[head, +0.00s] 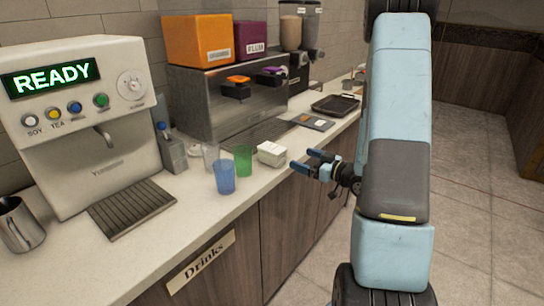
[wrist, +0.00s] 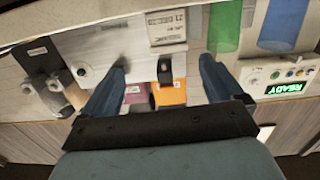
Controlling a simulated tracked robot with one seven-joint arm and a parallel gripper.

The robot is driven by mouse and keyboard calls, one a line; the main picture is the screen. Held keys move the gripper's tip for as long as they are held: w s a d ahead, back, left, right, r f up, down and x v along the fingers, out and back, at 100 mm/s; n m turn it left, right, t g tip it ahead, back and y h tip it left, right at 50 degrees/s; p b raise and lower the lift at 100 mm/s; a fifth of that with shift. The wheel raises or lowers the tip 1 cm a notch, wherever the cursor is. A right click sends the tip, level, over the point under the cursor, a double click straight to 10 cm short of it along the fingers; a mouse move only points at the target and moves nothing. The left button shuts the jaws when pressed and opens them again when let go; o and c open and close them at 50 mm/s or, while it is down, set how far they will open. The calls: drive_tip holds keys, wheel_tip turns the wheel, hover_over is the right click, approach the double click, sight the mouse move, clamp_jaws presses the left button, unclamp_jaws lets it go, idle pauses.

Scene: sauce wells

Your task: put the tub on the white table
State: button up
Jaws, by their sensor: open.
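A small white tub (head: 271,153) stands on the pale counter near its front edge, just right of the green cup. In the wrist view the tub (wrist: 166,28) shows near the top, with a dated label, roughly between the lines of my fingers. My gripper (head: 303,160) is open and empty, just right of the tub in the head view. Its blue fingers point toward the counter, and they also show in the wrist view (wrist: 163,65). I see no contact with the tub. I cannot make out a separate white table in these views.
A green cup (head: 243,160), a blue cup (head: 225,177) and a clear cup (head: 210,156) stand left of the tub. A drinks machine (head: 85,120) and a steel dispenser (head: 225,100) line the wall. A black tray (head: 335,104) lies farther along. Open floor (head: 480,220) is at right.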

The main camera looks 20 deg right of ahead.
sight(272, 147)
drive_tip(key=shift+y, duration=0.3)
drive_tip(key=x, duration=0.7)
drive_tip(key=shift+w+a+f, duration=0.1)
drive_tip(key=shift+w+a, duration=0.1)
drive_tip(key=shift+a, duration=0.25)
drive_tip(key=shift+a+r+x, duration=0.1)
drive_tip(key=shift+r+x, duration=0.05)
drive_tip(key=shift+x, duration=1.2)
drive_tip(key=shift+a+r+x, duration=0.1)
drive_tip(key=shift+a+x, duration=0.05)
drive_tip(key=shift+x, duration=1.25)
drive_tip(key=shift+s, duration=0.2)
drive_tip(key=shift+c, duration=0.4)
